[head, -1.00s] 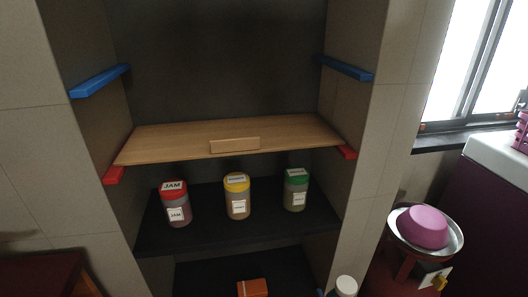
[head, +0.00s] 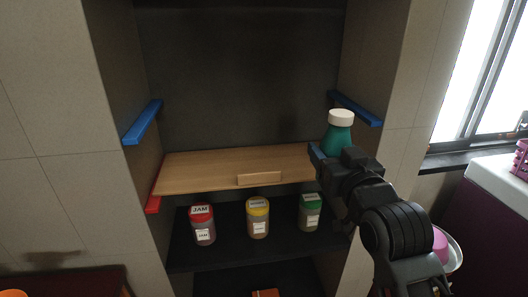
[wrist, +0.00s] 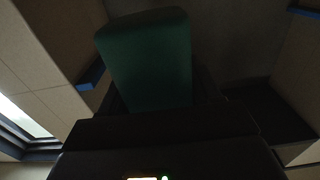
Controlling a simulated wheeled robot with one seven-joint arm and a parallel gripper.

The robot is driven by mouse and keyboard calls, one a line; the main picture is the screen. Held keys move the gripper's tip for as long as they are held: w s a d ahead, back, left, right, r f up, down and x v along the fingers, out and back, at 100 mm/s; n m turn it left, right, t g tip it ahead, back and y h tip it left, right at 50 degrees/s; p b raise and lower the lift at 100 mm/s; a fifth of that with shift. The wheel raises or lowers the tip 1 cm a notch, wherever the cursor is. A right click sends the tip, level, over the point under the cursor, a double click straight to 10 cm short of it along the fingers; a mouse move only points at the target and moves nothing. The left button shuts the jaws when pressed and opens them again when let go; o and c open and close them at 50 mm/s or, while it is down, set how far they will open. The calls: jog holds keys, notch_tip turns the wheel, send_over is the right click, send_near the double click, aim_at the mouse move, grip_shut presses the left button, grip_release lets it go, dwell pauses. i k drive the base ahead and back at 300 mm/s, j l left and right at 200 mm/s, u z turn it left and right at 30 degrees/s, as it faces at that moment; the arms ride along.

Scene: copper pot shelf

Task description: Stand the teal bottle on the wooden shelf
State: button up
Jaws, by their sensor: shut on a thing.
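The teal bottle (head: 338,138) with a white cap is upright in the head view, at the right front of the alcove. My gripper (head: 328,155) is shut on it, and my wrist hides its lower part. The bottle also fills the upper middle of the wrist view (wrist: 148,62), with my gripper (wrist: 155,115) below it. The wooden shelf (head: 205,172) lies level across the alcove, with a small wooden block at its front edge (head: 259,179). Its visible top is bare. The bottle overlaps its right end in the picture; I cannot tell whether they touch.
Blue rails (head: 143,122) stick out from both side walls above the shelf. A red rail (head: 154,190) shows at its left end. Below, a dark shelf holds a red-lidded jar (head: 203,226), a yellow-lidded jar (head: 257,219) and a green-lidded jar (head: 310,213).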

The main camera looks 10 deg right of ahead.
aim_at(299, 162)
jog(key=i, duration=0.85)
